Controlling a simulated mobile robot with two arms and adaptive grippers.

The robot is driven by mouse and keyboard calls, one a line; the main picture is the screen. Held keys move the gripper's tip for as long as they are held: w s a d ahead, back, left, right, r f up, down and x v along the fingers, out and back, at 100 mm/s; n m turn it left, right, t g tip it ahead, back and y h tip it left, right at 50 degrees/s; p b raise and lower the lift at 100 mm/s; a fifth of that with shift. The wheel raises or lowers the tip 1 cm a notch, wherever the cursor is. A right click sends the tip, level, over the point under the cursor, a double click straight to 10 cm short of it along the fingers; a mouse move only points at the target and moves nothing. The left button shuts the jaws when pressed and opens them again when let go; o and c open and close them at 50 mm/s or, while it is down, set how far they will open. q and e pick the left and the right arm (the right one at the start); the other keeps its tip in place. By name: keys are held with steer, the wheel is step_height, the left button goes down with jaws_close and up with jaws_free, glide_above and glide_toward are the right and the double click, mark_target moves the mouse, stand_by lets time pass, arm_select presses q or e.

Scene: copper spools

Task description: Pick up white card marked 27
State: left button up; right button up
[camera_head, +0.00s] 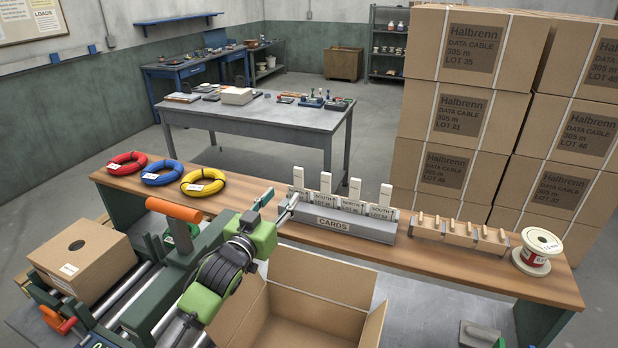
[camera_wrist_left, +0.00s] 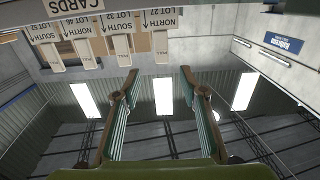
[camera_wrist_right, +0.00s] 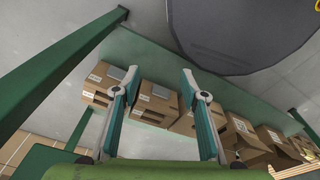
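The white card marked 27 (camera_wrist_left: 160,22) shows in the left wrist view, which is upside down, with "NORTH LOT 27" and a PULL tab hanging from it. It is the end card there; in the head view the leftmost card (camera_head: 298,182) stands upright in the grey CARDS holder (camera_head: 352,228). My left gripper (camera_head: 277,203) is open and empty at the holder's left end, near that card. In the left wrist view its fingers (camera_wrist_left: 159,74) are apart, with the tab above and between their tips. My right gripper (camera_wrist_right: 159,70) is open and empty, low beside the bench.
Other white cards (camera_head: 380,198) stand right of it in the holder. Red (camera_head: 127,163), blue and yellow cable coils lie left on the bench. An open carton (camera_head: 312,315) is in front.

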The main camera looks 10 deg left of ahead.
mark_target(298, 174)
steer(key=s+f+g+b, duration=0.1)
steer(key=s+f+b, duration=0.25)
steer(key=s, duration=0.35)
arm_select(q)
steer(key=w, duration=0.3)
steer(key=w+d+b, duration=0.1)
steer(key=w, duration=0.2)
steer(key=shift+w+d+r, duration=0.1)
steer(key=shift+w+d, duration=0.1)
steer(key=shift+w, duration=0.05)
steer(key=shift+w+b, duration=0.4)
steer(key=shift+w, duration=0.35)
steer(key=w+b, duration=0.3)
steer(key=w, duration=0.1)
steer(key=shift+d, duration=0.35)
steer(key=shift+w, duration=0.3)
steer(key=shift+r, duration=0.1)
arm_select(e)
steer(key=f, duration=0.1)
steer(key=w+f, duration=0.1)
steer(key=f, duration=0.1)
steer(key=w+f, duration=0.1)
steer(key=f, duration=0.1)
steer(key=shift+f, duration=0.15)
arm_select(q)
steer(key=shift+s, duration=0.1)
arm_select(e)
steer(key=shift+a, duration=0.1)
